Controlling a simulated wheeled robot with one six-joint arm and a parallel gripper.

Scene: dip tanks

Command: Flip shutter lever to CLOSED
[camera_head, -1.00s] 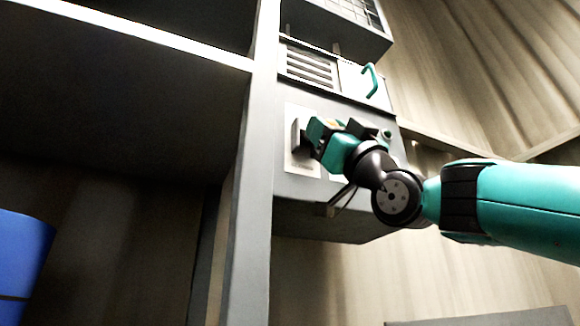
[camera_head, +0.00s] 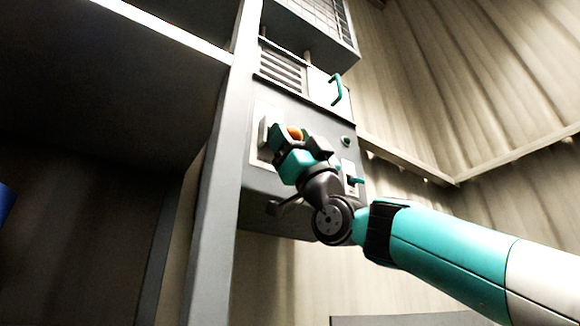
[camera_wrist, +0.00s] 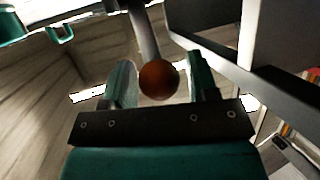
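The shutter lever shows in the wrist view as a grey rod (camera_wrist: 146,32) ending in an orange-brown ball knob (camera_wrist: 158,80). The knob sits between the two fingers of my gripper (camera_wrist: 163,82). It is close to the left finger, with a small gap to the right one, so the gripper looks open around it. In the head view my gripper (camera_head: 298,146) is in front of a pale plate (camera_head: 260,155) on the grey control box (camera_head: 305,115), with the orange knob (camera_head: 295,133) between its fingers. The lever's base is mostly hidden, and no CLOSED label is legible.
A teal handle (camera_head: 337,90) and a vent (camera_head: 282,67) are above on the box. A green button (camera_head: 346,141) and a small teal lever (camera_head: 356,181) are to the right of my gripper. A grey post (camera_head: 215,190) stands close on the left.

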